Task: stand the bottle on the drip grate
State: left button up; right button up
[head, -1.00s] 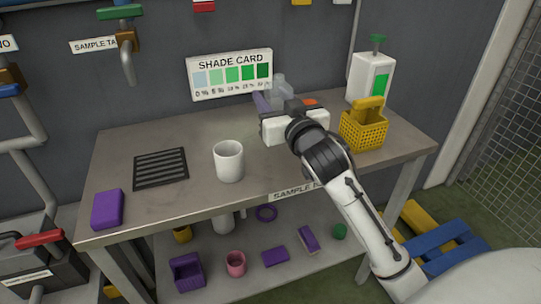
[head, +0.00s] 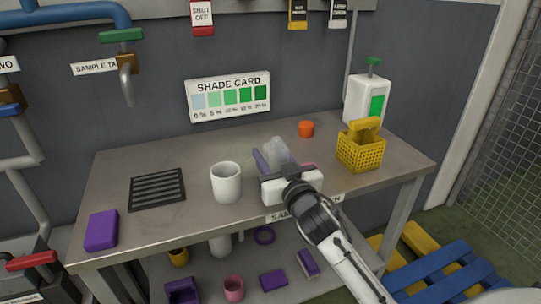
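The bottle (head: 278,150) is translucent and pale, in the head view right of the white mug, and seems to lean a little. My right gripper (head: 280,166) is shut on it, with a purple finger on its left side. The gripper body hides the bottle's lower part, so I cannot tell whether it touches the bench. The drip grate (head: 157,188) is a black slatted panel on the left of the bench top, with nothing on it. My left gripper is not in view.
A white mug (head: 226,182) stands between the bottle and the grate. A purple block (head: 102,230) lies at the front left. An orange cap (head: 306,129), a yellow basket (head: 360,150) and a white dispenser (head: 367,99) are to the right. Bench behind the mug is clear.

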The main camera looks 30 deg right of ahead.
jog(key=shift+f, duration=0.1)
jog(key=shift+f, duration=0.1)
jog(key=o, duration=1.1)
jog(key=shift+c, duration=0.2)
